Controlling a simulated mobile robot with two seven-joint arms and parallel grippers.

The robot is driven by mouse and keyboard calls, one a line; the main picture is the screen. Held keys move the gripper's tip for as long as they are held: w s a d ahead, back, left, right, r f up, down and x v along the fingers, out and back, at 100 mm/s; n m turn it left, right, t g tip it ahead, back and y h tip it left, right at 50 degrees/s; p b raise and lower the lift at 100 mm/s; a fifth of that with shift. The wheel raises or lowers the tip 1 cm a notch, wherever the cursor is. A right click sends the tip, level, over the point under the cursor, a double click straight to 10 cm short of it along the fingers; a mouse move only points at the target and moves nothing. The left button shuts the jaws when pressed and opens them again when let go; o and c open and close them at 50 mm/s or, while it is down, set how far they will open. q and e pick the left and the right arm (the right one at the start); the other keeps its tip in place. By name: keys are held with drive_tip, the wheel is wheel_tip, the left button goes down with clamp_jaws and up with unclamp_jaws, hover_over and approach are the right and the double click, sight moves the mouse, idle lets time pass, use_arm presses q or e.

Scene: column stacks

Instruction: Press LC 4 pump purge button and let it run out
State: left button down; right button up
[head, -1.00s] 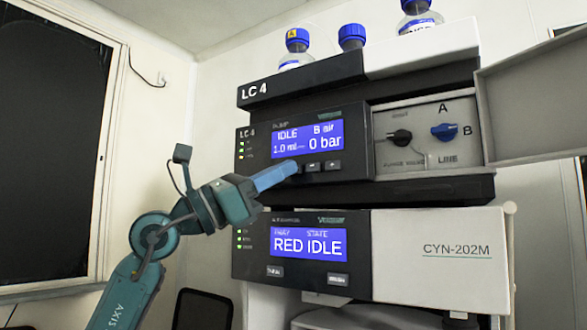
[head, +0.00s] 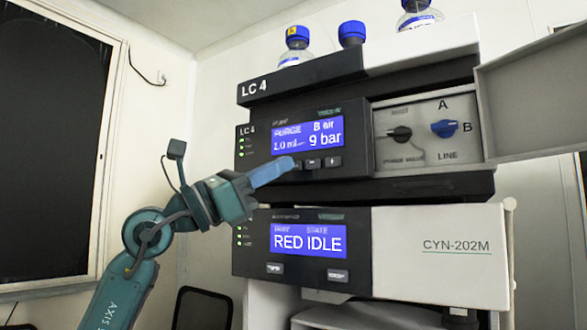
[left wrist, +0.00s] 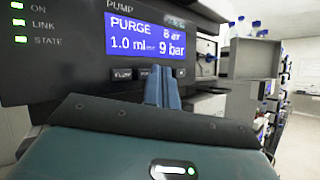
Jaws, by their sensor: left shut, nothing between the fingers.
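The LC 4 pump module (head: 258,152) is at the upper middle of the head view. Its blue display (head: 307,139) reads PURGE, B air, 1.0 ml, 9 bar; the same display (left wrist: 147,36) shows in the left wrist view. A row of small dark buttons (head: 313,163) sits under the display. My left gripper (head: 290,163) is shut and empty, its blue fingertips at the left part of this row and covering some of it. In the left wrist view the fingertips (left wrist: 162,72) overlap the button row (left wrist: 123,74). Whether they touch a button cannot be told.
A valve panel with a black knob (head: 399,134) and a blue knob (head: 444,128) is right of the pump, beside an open door flap (head: 535,95). Blue-capped bottles (head: 297,45) stand on top. A lower module's display (head: 308,241) reads RED IDLE.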

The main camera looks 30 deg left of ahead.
use_arm(q)
drive_tip(key=shift+s, duration=0.15)
drive_tip(key=shift+s+a+b, duration=0.2)
drive_tip(key=shift+s+b, duration=0.6)
drive_tip(key=shift+s, duration=1.75)
